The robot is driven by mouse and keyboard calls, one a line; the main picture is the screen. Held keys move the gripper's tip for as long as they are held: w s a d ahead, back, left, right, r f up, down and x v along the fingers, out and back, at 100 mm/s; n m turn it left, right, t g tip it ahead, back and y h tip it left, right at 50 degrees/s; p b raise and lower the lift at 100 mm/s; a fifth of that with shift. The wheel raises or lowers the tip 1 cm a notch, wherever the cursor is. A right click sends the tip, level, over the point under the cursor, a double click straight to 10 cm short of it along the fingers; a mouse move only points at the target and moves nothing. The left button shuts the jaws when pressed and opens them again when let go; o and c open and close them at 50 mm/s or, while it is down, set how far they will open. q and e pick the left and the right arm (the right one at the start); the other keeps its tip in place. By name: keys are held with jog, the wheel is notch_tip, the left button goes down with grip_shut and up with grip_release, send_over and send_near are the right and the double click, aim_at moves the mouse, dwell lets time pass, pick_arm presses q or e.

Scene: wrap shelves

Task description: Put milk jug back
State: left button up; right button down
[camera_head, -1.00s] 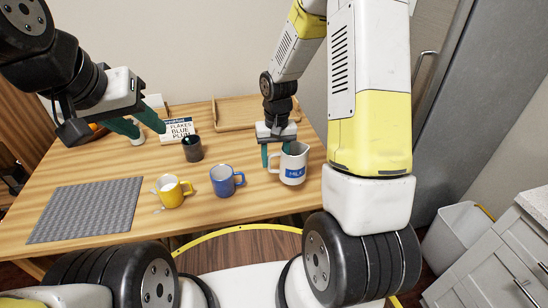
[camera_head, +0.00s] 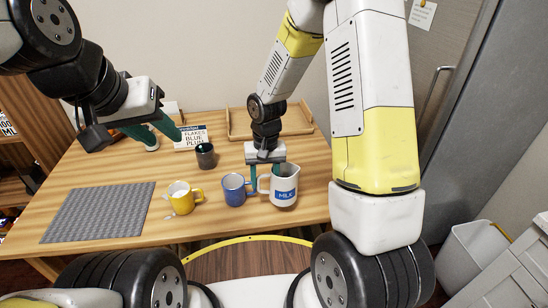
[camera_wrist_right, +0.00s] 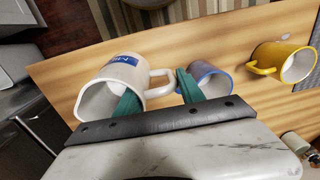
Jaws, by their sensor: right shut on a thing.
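The white milk jug (camera_head: 284,192) with a blue label stands upright near the table's front right in the head view. It also shows in the right wrist view (camera_wrist_right: 118,78), its open mouth facing the camera. My right gripper (camera_head: 266,172) is shut on the jug from above, on its handle side, one finger at the mouth and the other beyond the handle. I cannot tell whether the jug's base touches the table. My left gripper (camera_head: 152,132) is open over the table's back left, its green fingers apart.
A blue mug (camera_head: 233,191) is close to the jug's left. A yellow mug (camera_head: 181,202), a dark cup (camera_head: 205,155), a cereal box (camera_head: 191,138) and a grey mat (camera_head: 98,213) lie further left. A wooden tray (camera_head: 240,127) is at the back.

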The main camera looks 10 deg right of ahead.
jog(key=shift+w+d+f, duration=0.75)
jog(key=shift+w+d, duration=0.1)
jog(key=shift+w, duration=0.55)
jog(key=shift+w+d+f, duration=0.7)
jog(key=shift+w+d, duration=0.15)
jog(key=shift+w, duration=0.6)
jog(key=shift+w+d+f, duration=0.75)
jog(key=shift+w+d, duration=0.1)
jog(key=shift+w, duration=0.55)
jog(key=c, duration=0.7)
grip_release()
jog(key=shift+f, duration=0.15)
jog(key=s+d+r+t, duration=0.1)
jog(key=s+r, duration=0.2)
jog(key=r, duration=0.6)
jog(key=s+d+r+t, duration=0.1)
jog(key=s+r, duration=0.2)
jog(key=r, duration=0.6)
jog(key=s+d+r+t, duration=0.1)
jog(key=s+r, duration=0.3)
jog(key=r, duration=0.5)
jog(key=s+r+t, duration=0.1)
jog(key=s+r, duration=0.2)
jog(key=s, duration=0.4)
jog(key=s+r+t+y, duration=0.1)
jog(key=s+r+t, duration=0.1)
jog(key=s, duration=0.5)
jog(key=shift+d+r+y, duration=0.3)
jog(key=shift+d+r, duration=0.05)
jog(key=shift+r, duration=0.25)
